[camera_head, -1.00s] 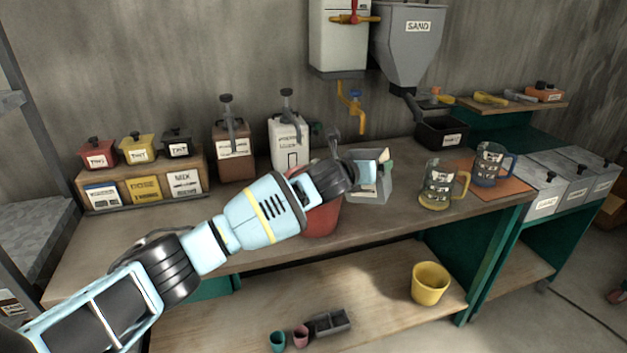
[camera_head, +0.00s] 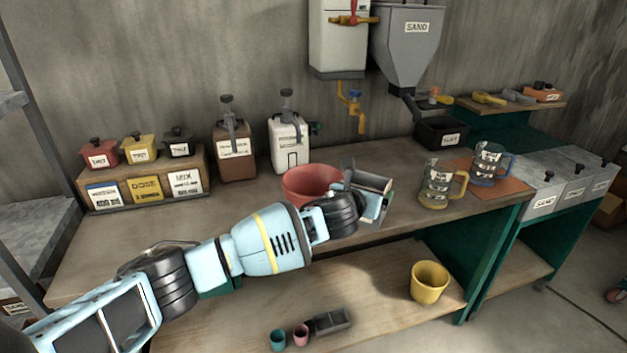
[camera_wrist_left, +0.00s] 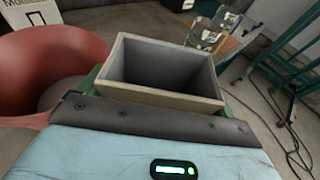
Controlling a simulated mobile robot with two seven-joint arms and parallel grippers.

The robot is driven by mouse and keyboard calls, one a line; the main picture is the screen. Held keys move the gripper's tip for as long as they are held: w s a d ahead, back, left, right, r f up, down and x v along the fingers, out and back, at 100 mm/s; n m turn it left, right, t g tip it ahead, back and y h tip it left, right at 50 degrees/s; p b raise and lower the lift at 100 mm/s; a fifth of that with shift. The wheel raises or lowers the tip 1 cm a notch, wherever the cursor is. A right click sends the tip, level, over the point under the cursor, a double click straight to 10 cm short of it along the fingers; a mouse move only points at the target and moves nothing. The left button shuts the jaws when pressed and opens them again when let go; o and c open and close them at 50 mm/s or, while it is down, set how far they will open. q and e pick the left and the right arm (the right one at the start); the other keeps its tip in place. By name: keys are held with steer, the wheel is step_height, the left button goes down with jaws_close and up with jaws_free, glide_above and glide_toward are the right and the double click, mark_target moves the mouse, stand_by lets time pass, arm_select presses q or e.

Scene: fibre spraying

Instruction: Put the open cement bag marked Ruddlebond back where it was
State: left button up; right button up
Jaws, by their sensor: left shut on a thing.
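The open cement bag (camera_head: 372,181) is box-shaped, with a grey inside. It shows at the middle right of the head view, over the bench beside the red bucket. My left gripper (camera_head: 371,206) is shut on its near side. In the left wrist view the bag (camera_wrist_left: 160,98) has a tan rim and its dark, hollow mouth faces the camera. Its marking is hidden, so I cannot read the name. Whether its base touches the bench is hidden too. My right gripper is not in view.
The red bucket (camera_head: 311,182) stands just left of the bag. Two measuring jugs (camera_head: 436,186) (camera_head: 487,166) stand to the right. White (camera_head: 289,147) and brown (camera_head: 234,155) containers stand behind. The bench (camera_head: 130,235) is bare at front left. A yellow bucket (camera_head: 429,282) sits on the lower shelf.

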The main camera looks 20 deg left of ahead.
mark_target(367, 225)
arm_select(q)
steer(key=s+f, duration=0.6)
steer(key=s, duration=0.1)
steer(key=shift+d+f, duration=0.2)
steer(key=shift+d, duration=0.15)
steer(key=s+a+f+n+y, duration=0.1)
steer(key=s+a, duration=0.6)
steer(key=s, duration=0.5)
steer(key=s+a+f+n+y, duration=0.1)
steer(key=s+a, duration=0.6)
steer(key=s, duration=0.6)
steer(key=shift+a+f+y, duration=0.3)
steer(key=shift+a+y, duration=0.05)
steer(key=shift+y, duration=0.05)
steer(key=shift+s+a, duration=0.15)
